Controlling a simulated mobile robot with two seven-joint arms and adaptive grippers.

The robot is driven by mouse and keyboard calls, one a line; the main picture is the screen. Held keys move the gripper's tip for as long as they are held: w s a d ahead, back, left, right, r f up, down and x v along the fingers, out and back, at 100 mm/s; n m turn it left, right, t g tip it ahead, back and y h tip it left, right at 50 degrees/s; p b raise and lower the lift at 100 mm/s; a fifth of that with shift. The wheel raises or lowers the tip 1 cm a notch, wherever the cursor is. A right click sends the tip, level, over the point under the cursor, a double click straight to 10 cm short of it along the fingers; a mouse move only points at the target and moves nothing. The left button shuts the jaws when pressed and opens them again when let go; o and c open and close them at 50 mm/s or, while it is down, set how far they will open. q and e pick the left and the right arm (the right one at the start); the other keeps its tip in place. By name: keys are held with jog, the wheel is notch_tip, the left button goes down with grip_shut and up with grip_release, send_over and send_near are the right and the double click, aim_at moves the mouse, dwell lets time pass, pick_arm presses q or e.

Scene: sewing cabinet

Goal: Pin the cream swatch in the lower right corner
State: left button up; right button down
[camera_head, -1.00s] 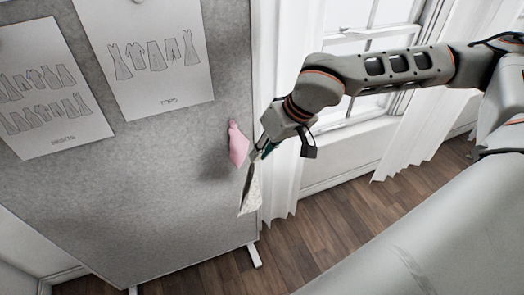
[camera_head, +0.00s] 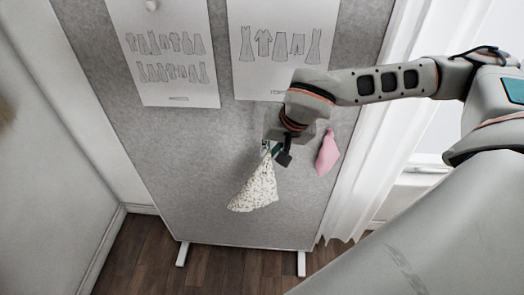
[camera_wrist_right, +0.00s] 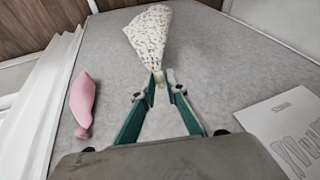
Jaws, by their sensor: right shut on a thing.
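The cream swatch (camera_head: 255,188), with a dark speckled print, hangs from my right gripper (camera_head: 268,150) in front of the lower middle of the grey pinboard (camera_head: 210,222). In the right wrist view, my right gripper's green fingers (camera_wrist_right: 161,80) are shut on one narrow corner of the cream swatch (camera_wrist_right: 149,36), which fans out beyond the tips. I cannot tell whether the swatch touches the board. The lower right part of the board below and right of the swatch is bare. My left gripper is not in view.
A pink swatch (camera_head: 327,154) hangs near the board's right edge, right of my right gripper. Two paper sheets with garment drawings, one at left (camera_head: 170,95) and one at right (camera_head: 262,82), are on the upper board. White curtains (camera_head: 372,160) hang at right.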

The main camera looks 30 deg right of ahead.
jog(key=w+d+m, duration=0.1)
jog(key=w+d, duration=0.4)
jog(key=w, duration=0.1)
jog(key=shift+m, duration=0.3)
dwell(0.6)
jog(key=shift+w+d, duration=0.15)
jog(key=shift+w, duration=0.25)
dwell(1.0)
jog(key=c, duration=2)
grip_release()
jog(key=shift+o, duration=0.2)
